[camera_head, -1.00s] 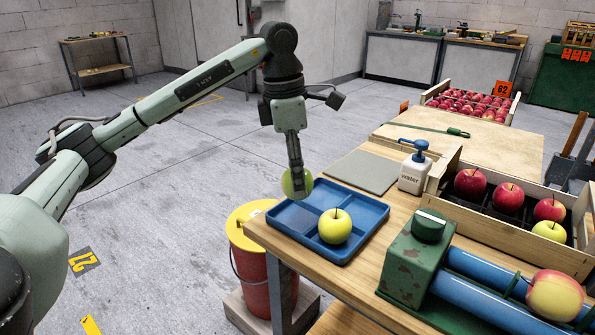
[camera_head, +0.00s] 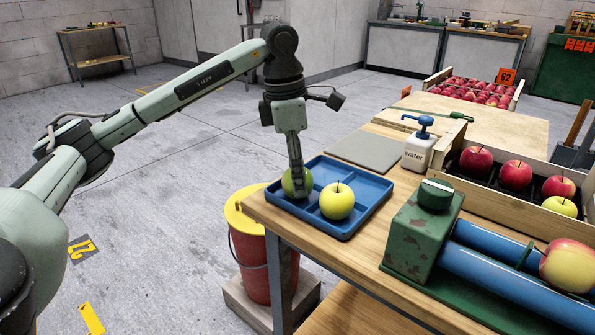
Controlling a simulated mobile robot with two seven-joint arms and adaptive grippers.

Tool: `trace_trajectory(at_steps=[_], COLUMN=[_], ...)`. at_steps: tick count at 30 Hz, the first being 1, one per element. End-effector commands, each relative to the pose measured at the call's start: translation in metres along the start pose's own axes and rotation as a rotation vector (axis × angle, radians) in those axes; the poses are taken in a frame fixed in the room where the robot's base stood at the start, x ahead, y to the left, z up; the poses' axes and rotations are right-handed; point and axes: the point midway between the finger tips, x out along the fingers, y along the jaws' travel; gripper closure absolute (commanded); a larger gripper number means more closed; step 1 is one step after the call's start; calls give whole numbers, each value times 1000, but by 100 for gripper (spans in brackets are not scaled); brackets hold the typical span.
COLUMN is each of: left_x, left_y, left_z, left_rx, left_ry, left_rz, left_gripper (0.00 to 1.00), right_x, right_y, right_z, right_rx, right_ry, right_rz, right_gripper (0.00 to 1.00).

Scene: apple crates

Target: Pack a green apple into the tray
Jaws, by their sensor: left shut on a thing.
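A blue divided tray (camera_head: 352,221) sits on the left end of the wooden bench. My left gripper (camera_head: 297,185) points down over the tray's left part and is shut on a green apple (camera_head: 288,183). The held apple is low at the left compartment; I cannot tell whether it touches the tray floor. The gripper's finger hides part of it. A yellow-green apple (camera_head: 337,201) lies in the tray just to the right of it. My right gripper does not show.
A green machine (camera_head: 415,240) with blue rollers (camera_head: 500,275) stands right of the tray, a red-yellow apple (camera_head: 567,266) on it. A red bucket (camera_head: 257,262) is below.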

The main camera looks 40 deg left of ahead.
Motion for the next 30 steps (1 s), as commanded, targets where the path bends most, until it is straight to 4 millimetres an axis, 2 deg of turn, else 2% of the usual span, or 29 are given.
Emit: trace_trajectory(at_steps=[11, 12, 18, 26, 30], left_x=[0, 0, 0, 0, -8], left_y=[0, 0, 0, 0, 0], left_z=[0, 0, 0, 0, 0], left_rx=[0, 0, 0, 0, 0], left_ry=[0, 0, 0, 0, -1], left_rz=[1, 1, 1, 0, 2], left_gripper=[80, 48, 25, 25, 25], right_x=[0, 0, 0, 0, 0], right_y=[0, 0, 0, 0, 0], right_z=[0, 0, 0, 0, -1], right_rx=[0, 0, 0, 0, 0], right_ry=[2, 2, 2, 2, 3], right_rz=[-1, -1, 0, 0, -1], right_gripper=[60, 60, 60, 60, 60])
